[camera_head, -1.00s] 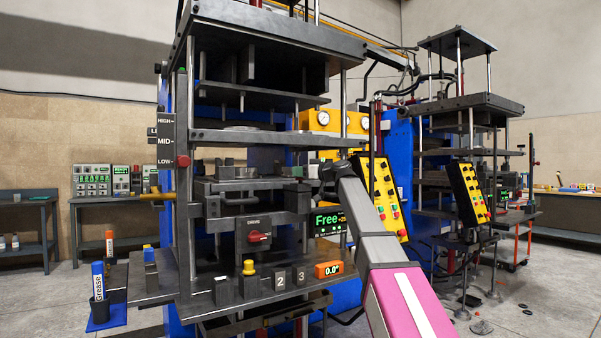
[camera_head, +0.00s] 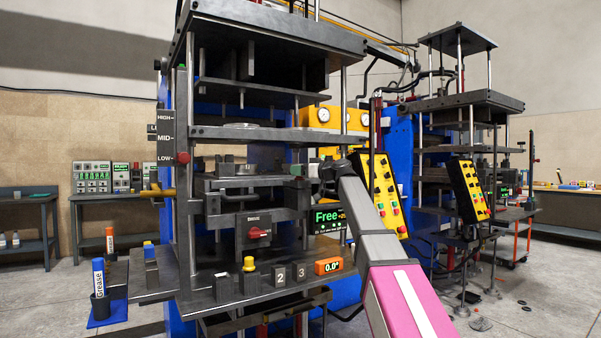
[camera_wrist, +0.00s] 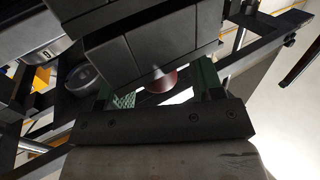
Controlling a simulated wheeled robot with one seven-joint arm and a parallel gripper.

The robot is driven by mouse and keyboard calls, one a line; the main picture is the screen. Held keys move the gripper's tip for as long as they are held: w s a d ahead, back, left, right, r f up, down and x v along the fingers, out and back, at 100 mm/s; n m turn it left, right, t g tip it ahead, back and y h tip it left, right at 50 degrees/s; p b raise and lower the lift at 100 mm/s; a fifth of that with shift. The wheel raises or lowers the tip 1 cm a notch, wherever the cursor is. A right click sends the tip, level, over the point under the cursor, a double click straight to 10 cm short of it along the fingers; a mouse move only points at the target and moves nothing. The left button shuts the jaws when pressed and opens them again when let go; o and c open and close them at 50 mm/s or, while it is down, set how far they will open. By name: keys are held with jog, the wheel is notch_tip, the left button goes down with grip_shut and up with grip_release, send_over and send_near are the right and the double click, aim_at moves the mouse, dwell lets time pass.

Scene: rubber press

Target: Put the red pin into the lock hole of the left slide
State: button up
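A red round knob (camera_head: 183,161) shows beside the LOW mark of the upright plate (camera_head: 165,138) on the press's left side; I take it as the red pin's head, but its shaft is hidden. I cannot make out a lock hole in the left slide. My gripper (camera_wrist: 155,90) reaches into the right side of the press, and its fingertips are hidden in the head view. In the wrist view its green-padded fingers stand apart. A dull red disc (camera_wrist: 161,82) shows between and beyond them; I cannot tell which part this is, and no contact is visible.
Dark press plates and posts crowd my gripper. A red DRIVE knob (camera_head: 259,233), a yellow knob (camera_head: 249,264) and an orange display (camera_head: 328,267) sit at the front. A yellow button panel (camera_head: 384,197) stands right. A grease tube (camera_head: 99,277) is far left.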

jog(key=v, duration=1)
jog(key=shift+s+d, duration=0.15)
jog(key=shift+d, duration=0.2)
jog(key=s+d+f+m+g+h, duration=0.1)
jog(key=s+f+m+h, duration=0.15)
jog(key=f, duration=1.15)
jog(key=s+d+f+m+g+h, duration=0.1)
jog(key=d+f+m+h, duration=0.15)
jog(key=f, duration=1.15)
jog(key=s+d+f+m+g+h, duration=0.1)
jog(key=s+f+m+h, duration=0.15)
jog(key=f, duration=1.15)
jog(key=s+d+f+m+g+h, duration=0.1)
jog(key=s+d+f+g+h, duration=0.1)
jog(key=s+f, duration=0.5)
jog(key=s+d+f+m+g+h, duration=0.2)
jog(key=s+f, duration=0.6)
jog(key=f, duration=0.4)
jog(key=s+d+f+m+g+h, duration=0.1)
jog(key=s+d+f+h, duration=0.3)
jog(key=s+f, duration=0.3)
notch_tip(320, 180, down, 3)
jog(key=shift+s+d+f+m+g, duration=0.1)
jog(key=shift+s+d+m+g, duration=0.3)
jog(key=shift+d, duration=0.4)
